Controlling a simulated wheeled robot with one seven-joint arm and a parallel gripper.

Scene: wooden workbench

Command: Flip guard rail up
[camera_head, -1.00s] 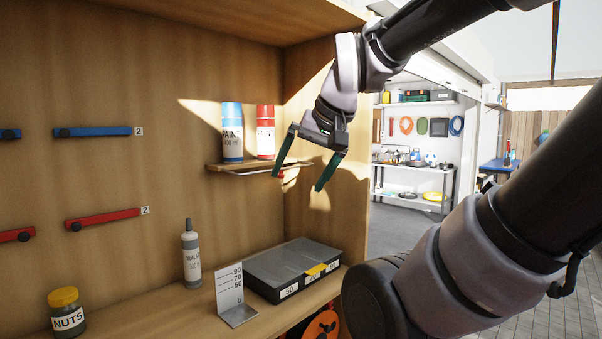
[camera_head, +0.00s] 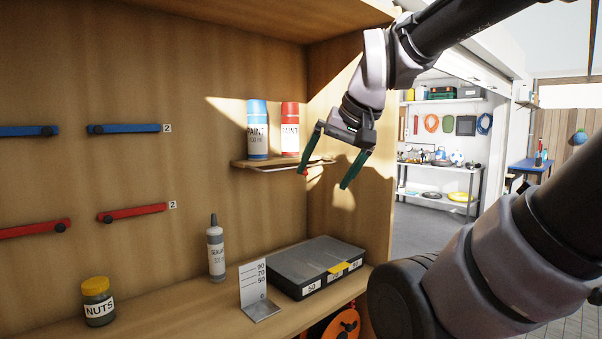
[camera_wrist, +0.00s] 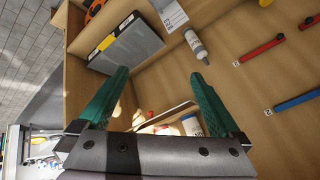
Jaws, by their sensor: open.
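A small wooden shelf (camera_head: 243,163) on the back panel holds a blue paint can (camera_head: 257,135) and a red paint can (camera_head: 290,125). A thin pale metal rail (camera_head: 322,162), which looks like the guard rail, lies low at the shelf's front, about level with the board; a small red part (camera_head: 305,172) shows by it. My gripper (camera_head: 322,180) is open and empty, pointing down in front of the shelf's right end; contact with the rail cannot be told. In the wrist view the rail (camera_wrist: 168,117) shows between the green fingers (camera_wrist: 160,75).
Below, a grey organizer case (camera_head: 310,262), a marked angle plate (camera_head: 253,285), a sealant bottle (camera_head: 215,250) and a nuts jar (camera_head: 98,300) stand on the bench. The cabinet's side wall (camera_head: 350,205) is close on the right. Blue and red bars (camera_head: 135,212) are on the left panel.

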